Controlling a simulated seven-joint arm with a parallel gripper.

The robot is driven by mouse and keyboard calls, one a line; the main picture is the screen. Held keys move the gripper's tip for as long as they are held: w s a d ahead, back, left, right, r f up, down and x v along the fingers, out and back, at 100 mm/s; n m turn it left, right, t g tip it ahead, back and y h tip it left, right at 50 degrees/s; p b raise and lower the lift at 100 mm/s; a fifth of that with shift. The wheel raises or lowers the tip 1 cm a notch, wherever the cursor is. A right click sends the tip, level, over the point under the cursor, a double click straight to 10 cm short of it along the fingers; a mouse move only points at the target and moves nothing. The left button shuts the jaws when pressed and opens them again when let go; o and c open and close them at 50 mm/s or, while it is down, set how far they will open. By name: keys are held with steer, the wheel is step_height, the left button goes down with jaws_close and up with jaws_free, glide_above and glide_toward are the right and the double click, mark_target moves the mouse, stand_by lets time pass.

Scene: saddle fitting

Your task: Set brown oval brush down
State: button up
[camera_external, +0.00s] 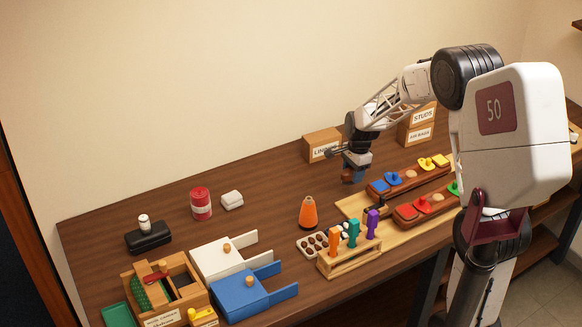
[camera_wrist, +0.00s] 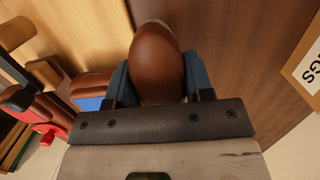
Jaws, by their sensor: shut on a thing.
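The brown oval brush (camera_wrist: 158,62) sits between the two blue finger pads of my gripper (camera_wrist: 157,85) in the wrist view. My gripper is shut on it. In the external view my gripper (camera_external: 354,174) hangs over the back part of the table, left of the trays with coloured knobs, and the brush (camera_external: 347,178) shows as a small brown shape at its tip. The brush's underside is hidden, and I cannot tell whether it touches the table.
The wooden table (camera_external: 270,260) has bare room left of my gripper. A cardboard box labelled LININGS (camera_external: 321,146) stands behind. A brown tray with blue and yellow pieces (camera_external: 408,178) lies to the right. An orange bottle (camera_external: 308,213) stands to the front left.

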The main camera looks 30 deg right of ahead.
mark_target(349, 171)
steer(key=shift+r, duration=2.95)
steer(key=shift+a, duration=0.6)
steer(key=s+a+r+n, duration=0.2)
steer(key=s+a+n, duration=0.4)
steer(key=a, duration=0.5)
steer(key=s+a+r+n+g+h, duration=0.1)
steer(key=s+a+n, duration=0.5)
steer(key=a, duration=0.6)
steer(key=s+a+r+n, duration=0.2)
steer(key=s+a+n, duration=0.4)
steer(key=a, duration=0.5)
steer(key=shift+a+r, duration=0.4)
step_height(349, 171, down, 6)
steer(key=shift+f, duration=0.15)
steer(key=shift+f, duration=0.1)
